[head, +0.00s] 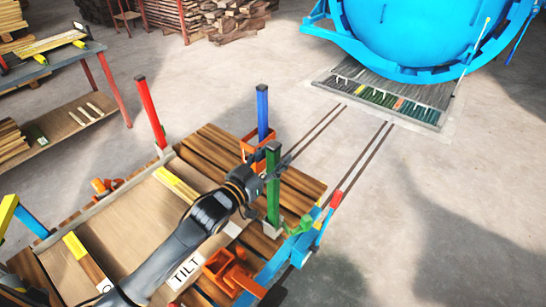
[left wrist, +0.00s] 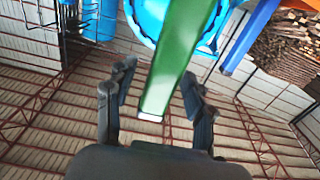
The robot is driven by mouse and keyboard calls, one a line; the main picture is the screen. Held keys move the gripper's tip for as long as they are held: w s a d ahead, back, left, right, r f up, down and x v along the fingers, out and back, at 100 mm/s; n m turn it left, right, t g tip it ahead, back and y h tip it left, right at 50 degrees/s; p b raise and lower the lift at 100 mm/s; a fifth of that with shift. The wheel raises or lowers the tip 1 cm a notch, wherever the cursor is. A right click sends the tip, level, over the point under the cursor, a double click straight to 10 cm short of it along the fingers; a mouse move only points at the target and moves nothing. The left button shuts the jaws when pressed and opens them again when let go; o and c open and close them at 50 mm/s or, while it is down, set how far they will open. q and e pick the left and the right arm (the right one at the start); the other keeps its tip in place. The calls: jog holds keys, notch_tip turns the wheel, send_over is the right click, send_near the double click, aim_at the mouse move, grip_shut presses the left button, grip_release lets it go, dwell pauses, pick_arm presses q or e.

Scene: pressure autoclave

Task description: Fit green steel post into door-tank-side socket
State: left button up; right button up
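The green steel post (head: 273,190) stands about upright at the tank-side edge of the slatted trolley. Its lower end meets a pale socket block (head: 272,230); I cannot tell whether it is seated inside. My left gripper (head: 272,171) is at the upper part of the post, with fingers on both sides of it. In the left wrist view the green post (left wrist: 178,62) passes between the fingers of the left gripper (left wrist: 158,78). A gap shows on the left side, so the fingers look open around it. My right gripper is not in view.
A blue post (head: 262,108) in an orange bracket (head: 252,146) and a red post (head: 150,112) stand at other trolley edges. A green clamp (head: 302,226) sits close right of the green post. The blue tank (head: 410,35) is beyond rails; floor at right is clear.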

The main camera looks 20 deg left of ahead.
pick_arm(q)
jog(key=shift+f, duration=0.1)
jog(key=shift+s+a, duration=0.15)
jog(key=shift+s, duration=0.2)
jog(key=v, duration=1.1)
jog(key=shift+s, duration=0.15)
